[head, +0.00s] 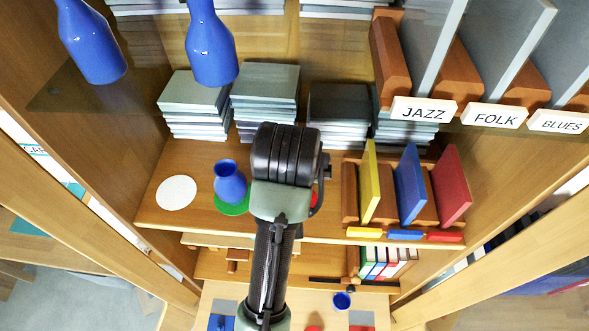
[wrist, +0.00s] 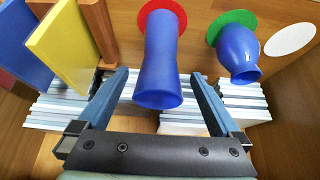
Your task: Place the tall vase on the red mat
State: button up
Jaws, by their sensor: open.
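The tall blue vase (wrist: 160,60) appears to stand upright on the red mat (wrist: 172,6) in the wrist view, which looks upside down. My gripper (wrist: 158,74) is open, with one finger on each side of the vase in the picture and a gap at both sides. I cannot tell how deep the vase sits between the fingers. In the head view my gripper and wrist hide this vase, and only a sliver of red (head: 314,196) shows beside them.
A short blue vase (head: 230,182) stands on a green mat (head: 232,210), with an empty white mat (head: 177,192) to its left. Grey stacks (head: 265,95) line the back. Yellow (head: 370,185), blue and red upright boards stand right. Two blue vases (head: 212,50) stand on the shelf above.

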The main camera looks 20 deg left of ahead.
jog(key=v, duration=0.5)
jog(key=shift+s+r, duration=0.15)
jog(key=shift+r, duration=0.15)
